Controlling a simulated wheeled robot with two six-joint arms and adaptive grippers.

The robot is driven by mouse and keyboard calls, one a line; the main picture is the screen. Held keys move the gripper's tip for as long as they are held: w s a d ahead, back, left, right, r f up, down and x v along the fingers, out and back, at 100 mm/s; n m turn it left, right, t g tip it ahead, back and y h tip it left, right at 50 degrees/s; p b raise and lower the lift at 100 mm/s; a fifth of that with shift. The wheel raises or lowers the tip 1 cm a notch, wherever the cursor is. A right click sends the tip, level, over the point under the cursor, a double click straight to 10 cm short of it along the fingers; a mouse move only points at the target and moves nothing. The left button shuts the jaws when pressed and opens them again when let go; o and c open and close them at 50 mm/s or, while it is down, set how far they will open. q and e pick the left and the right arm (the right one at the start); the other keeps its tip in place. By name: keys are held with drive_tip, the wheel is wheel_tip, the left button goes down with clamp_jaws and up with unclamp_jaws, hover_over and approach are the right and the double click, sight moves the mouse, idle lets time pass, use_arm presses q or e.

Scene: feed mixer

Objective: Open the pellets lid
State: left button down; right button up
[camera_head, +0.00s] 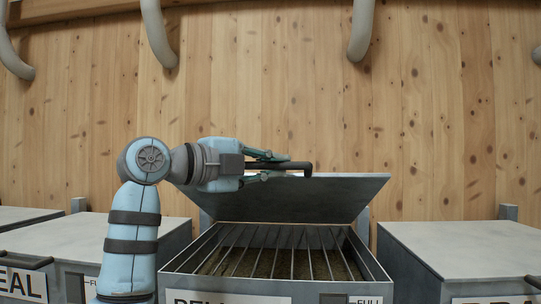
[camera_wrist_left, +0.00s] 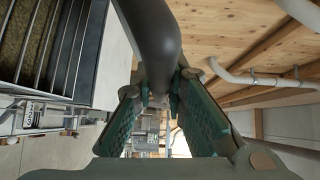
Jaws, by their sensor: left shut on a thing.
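The pellets bin (camera_head: 190,262) stands in the middle of the head view, its label partly cut off at the bottom edge. Its grey lid (camera_head: 330,195) is raised and tilted up at the back, so the metal grate (camera_head: 285,252) and the brown feed beneath show. My left gripper (camera_head: 290,167) is shut on the dark lid handle (camera_head: 307,170) at the lid's raised front edge. In the left wrist view the dark handle bar (camera_wrist_left: 153,40) runs between the green-padded fingers, and the grate (camera_wrist_left: 45,40) is at upper left. My right gripper is not in view.
A closed bin with a grey lid (camera_head: 465,245) stands to the right, and another closed bin (camera_head: 85,240) stands to the left, partly behind my left arm. Grey pipes (camera_head: 362,30) hang along the wooden wall (camera_head: 440,120) above.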

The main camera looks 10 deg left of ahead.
use_arm(q)
drive_tip(key=w+r+p, duration=0.1)
drive_tip(key=r, duration=0.1)
drive_tip(key=w+r+p, duration=0.1)
drive_tip(key=p, duration=0.1)
drive_tip(key=w+r+p, duration=0.1)
drive_tip(key=r, duration=0.1)
drive_tip(key=shift+w+r, duration=0.1)
drive_tip(key=shift+r, duration=0.25)
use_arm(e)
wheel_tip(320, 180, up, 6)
use_arm(q)
drive_tip(key=shift+f, duration=0.1)
drive_tip(key=c, duration=1.6)
unclamp_jaws()
